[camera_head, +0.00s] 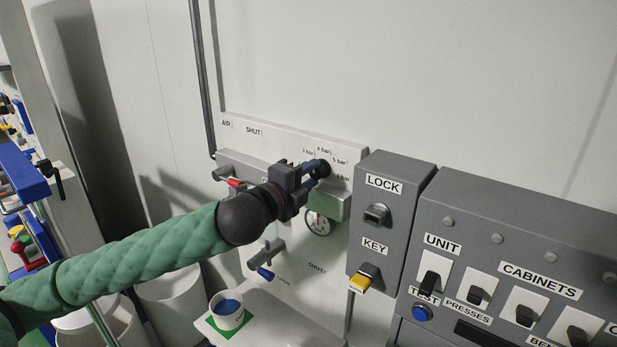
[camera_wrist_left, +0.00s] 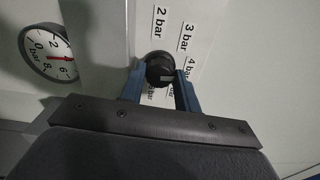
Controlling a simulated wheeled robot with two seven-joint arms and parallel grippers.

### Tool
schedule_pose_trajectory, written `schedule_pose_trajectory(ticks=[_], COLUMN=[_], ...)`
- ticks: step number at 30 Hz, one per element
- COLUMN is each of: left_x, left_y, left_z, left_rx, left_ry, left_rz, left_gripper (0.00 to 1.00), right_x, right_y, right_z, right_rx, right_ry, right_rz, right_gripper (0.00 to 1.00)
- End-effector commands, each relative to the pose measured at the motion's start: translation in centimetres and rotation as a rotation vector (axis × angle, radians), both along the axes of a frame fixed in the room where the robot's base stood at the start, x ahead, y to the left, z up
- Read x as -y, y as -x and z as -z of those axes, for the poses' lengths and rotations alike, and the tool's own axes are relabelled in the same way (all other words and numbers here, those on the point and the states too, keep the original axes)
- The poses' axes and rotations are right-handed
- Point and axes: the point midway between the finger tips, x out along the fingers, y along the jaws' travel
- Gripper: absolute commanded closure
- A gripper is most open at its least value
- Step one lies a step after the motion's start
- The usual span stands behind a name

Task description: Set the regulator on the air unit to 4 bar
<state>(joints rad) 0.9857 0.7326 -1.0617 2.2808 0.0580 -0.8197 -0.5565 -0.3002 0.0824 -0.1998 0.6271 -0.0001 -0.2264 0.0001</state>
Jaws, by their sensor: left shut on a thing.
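The dark round regulator knob (camera_head: 323,168) is on the white air panel (camera_head: 340,150), above a green-fronted block. In the left wrist view the knob (camera_wrist_left: 158,66) sits between the two blue fingers of my left gripper (camera_wrist_left: 159,88), which is shut on it. In the head view my left gripper (camera_head: 313,170) reaches the knob from the left. Labels 2 bar, 3 bar and 4 bar (camera_wrist_left: 188,67) run beside the knob, and a pale mark shows on its face. The round pressure gauge (camera_head: 318,223) also shows in the wrist view (camera_wrist_left: 48,53); I cannot read its needle surely. My right gripper is out of view.
A grey box with a LOCK switch (camera_head: 376,214) and a yellow KEY (camera_head: 362,280) stands close right of the air unit. A switch panel (camera_head: 500,240) continues right. A blue-handled valve (camera_head: 265,272) and a cup (camera_head: 227,310) are below. A red lever (camera_head: 236,184) is left.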

Motion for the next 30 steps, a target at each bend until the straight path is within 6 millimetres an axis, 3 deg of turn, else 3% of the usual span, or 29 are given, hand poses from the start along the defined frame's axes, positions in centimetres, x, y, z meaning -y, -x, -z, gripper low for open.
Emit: schedule_pose_trajectory(ticks=[22,23,25,30], left_x=[0.05,0.05,0.05,0.03], left_y=[0.05,0.05,0.05,0.04], left_z=[0.07,0.07,0.08,0.14], left_rx=[0.051,0.051,0.051,0.05], left_ry=[-0.072,-0.072,-0.072,-0.072], left_rz=[0.002,0.002,0.001,0.001], left_gripper=[0.91,0.64,0.5,0.47], right_x=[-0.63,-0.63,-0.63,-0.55], right_y=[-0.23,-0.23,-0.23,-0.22], right_z=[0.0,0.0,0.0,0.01], right_rx=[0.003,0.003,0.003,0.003], right_ry=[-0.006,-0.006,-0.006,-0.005], right_rz=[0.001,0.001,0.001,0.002], right_gripper=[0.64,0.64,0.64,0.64])
